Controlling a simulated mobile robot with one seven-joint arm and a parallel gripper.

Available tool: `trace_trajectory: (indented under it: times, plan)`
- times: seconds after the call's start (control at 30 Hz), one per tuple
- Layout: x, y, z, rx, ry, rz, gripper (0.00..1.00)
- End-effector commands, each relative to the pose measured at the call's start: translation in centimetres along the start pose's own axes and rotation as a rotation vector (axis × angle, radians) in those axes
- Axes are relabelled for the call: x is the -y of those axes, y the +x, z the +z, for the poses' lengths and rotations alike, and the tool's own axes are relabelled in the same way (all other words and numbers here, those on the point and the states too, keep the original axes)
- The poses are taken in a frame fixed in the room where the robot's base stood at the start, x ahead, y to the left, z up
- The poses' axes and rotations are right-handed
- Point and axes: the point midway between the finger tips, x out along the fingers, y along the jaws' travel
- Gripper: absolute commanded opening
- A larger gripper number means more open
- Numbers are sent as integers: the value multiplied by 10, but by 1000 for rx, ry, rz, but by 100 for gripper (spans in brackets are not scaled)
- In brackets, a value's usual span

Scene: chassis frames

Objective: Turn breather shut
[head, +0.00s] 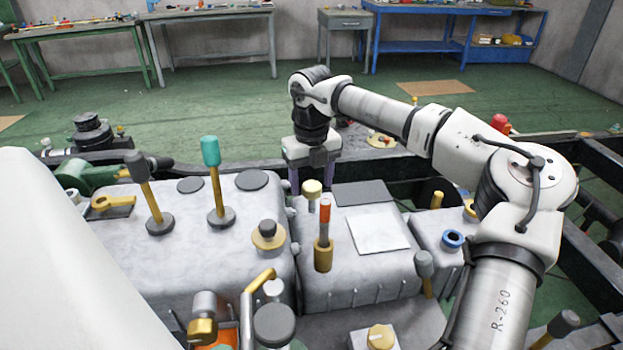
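My gripper (312,174) points down behind the grey housings, its two purple-tinted fingers apart on either side of a gap. A small cream-topped cap (312,187) on a thin stem stands just in front of the fingers in this view. I cannot tell whether it lies between them or nearer the camera. A brass fitting with a dark knob (268,234) sits on the left housing (150,270). No part is labelled as the breather, so I cannot tell which one it is. The fingertips are partly hidden.
Upright levers with a teal knob (210,151), a dark knob (137,163) and a red top (325,210) rise from the housings. A blue ring (452,239) sits at right. Dark chassis rails (580,255) surround them. Open green floor (230,110) lies behind, before the workbenches.

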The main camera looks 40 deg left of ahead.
Motion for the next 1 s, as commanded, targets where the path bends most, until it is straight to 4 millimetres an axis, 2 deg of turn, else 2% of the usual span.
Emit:
trace_trajectory:
  times: [0.23, 0.37, 0.47, 0.8, 1.0]
  plan:
    - [0, 0, 0, 1, -1, 0, 60]
    - [0, -8, 1, 3, -1, -1, 60]
    - [0, -22, 1, 3, 0, -2, 60]
    - [0, -99, 1, 3, 0, -1, 60]
    - [0, -129, 0, 2, 0, 0, 60]
